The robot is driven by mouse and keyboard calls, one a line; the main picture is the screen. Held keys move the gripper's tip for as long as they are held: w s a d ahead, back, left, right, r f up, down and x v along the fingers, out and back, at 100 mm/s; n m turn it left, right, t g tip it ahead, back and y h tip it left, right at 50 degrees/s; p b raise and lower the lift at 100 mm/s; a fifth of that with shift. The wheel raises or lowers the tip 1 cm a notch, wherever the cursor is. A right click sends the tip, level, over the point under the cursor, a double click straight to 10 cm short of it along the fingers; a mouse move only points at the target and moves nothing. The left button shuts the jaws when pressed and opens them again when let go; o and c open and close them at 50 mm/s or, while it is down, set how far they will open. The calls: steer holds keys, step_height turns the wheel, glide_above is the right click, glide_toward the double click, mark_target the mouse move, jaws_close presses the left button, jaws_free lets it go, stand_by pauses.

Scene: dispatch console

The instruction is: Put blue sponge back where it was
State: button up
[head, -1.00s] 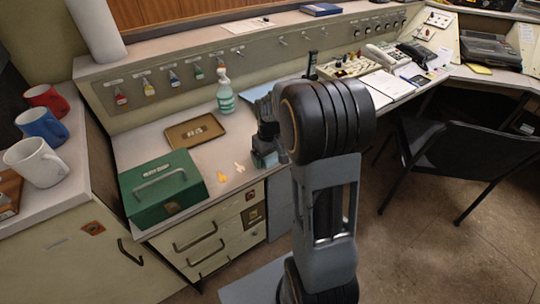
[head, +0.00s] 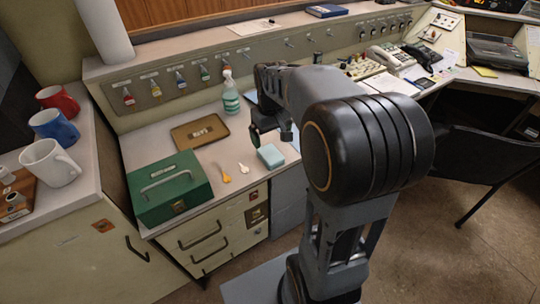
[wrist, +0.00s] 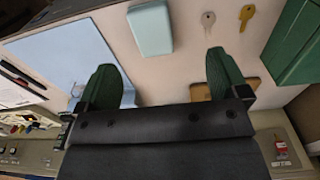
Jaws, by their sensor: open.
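The blue sponge (head: 270,155), a pale blue-green block, lies on the desk near its front edge, right of two small keys. It also shows at the top of the wrist view (wrist: 150,28). My gripper (head: 271,135) is open and empty, above and slightly behind the sponge. In the wrist view its two green fingers (wrist: 160,62) stand wide apart, and the sponge lies beyond their tips, apart from them.
A yellow key (head: 226,177) and a pale key (head: 243,168) lie left of the sponge. A green cash box (head: 166,187), a brown tray (head: 200,131) and a spray bottle (head: 231,93) stand nearby. A light blue flat sheet (wrist: 62,55) lies beside the sponge.

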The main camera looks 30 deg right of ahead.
steer(key=s+a+f+t, duration=0.1)
steer(key=s+a, duration=0.2)
steer(key=s, duration=0.3)
steer(key=s+a+m+t, duration=0.1)
steer(key=s+a, duration=0.3)
steer(key=s, duration=0.2)
steer(key=shift+s+a+f+t, duration=0.2)
steer(key=shift+f+t, duration=0.1)
steer(key=shift+f, duration=0.05)
step_height(320, 180, up, 14)
steer(key=p, duration=1.2)
steer(key=shift+t+p, duration=0.3)
steer(key=shift+s+f, duration=0.1)
